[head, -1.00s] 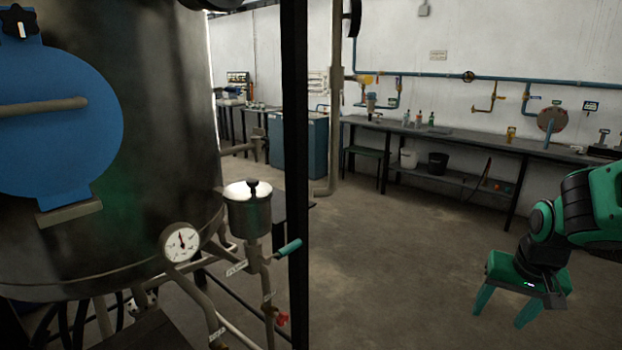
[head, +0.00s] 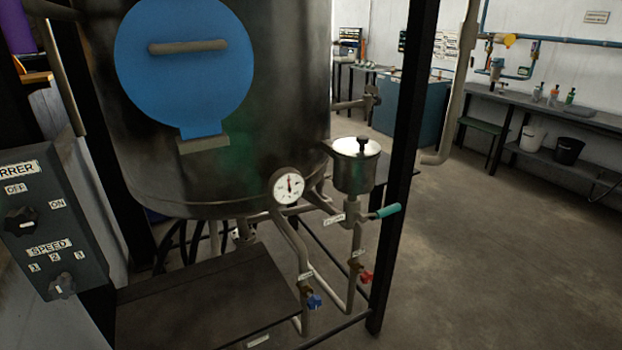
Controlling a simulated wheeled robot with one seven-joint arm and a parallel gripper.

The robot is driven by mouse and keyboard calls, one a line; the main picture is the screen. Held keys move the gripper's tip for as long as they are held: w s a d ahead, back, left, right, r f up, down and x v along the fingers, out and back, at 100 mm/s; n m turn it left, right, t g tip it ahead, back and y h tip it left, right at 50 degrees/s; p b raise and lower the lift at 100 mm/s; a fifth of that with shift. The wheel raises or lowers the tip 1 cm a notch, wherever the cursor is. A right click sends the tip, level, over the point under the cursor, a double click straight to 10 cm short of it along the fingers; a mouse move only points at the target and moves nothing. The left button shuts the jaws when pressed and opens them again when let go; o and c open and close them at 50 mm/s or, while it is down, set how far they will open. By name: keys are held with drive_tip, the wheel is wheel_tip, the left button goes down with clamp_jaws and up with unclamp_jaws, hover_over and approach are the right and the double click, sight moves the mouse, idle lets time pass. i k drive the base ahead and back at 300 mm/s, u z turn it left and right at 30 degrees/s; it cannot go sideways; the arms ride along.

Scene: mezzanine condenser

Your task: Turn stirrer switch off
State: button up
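The stirrer control box (head: 62,235) is a dark grey panel at the left edge of the head view, partly cut off. Its label reads "...RRER". Below the label is a black rotary switch knob (head: 20,221) with OFF marked above it and ON to its upper right. I cannot tell clearly which mark the knob points at. A lower speed knob (head: 62,286) sits under the SPEED label with marks 1, 2 and 3. My gripper is not in this view.
A large dark tank (head: 270,110) with a blue round hatch (head: 185,80) stands in the middle. A gauge (head: 288,187), a metal pot (head: 355,168) and valve pipes hang at its lower right. A black post (head: 402,170) stands beside them. Open floor (head: 490,260) lies to the right.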

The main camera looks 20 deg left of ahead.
sight(23, 220)
drive_tip(key=z, duration=1.95)
drive_tip(key=k, duration=0.9)
drive_tip(key=u, duration=3.55)
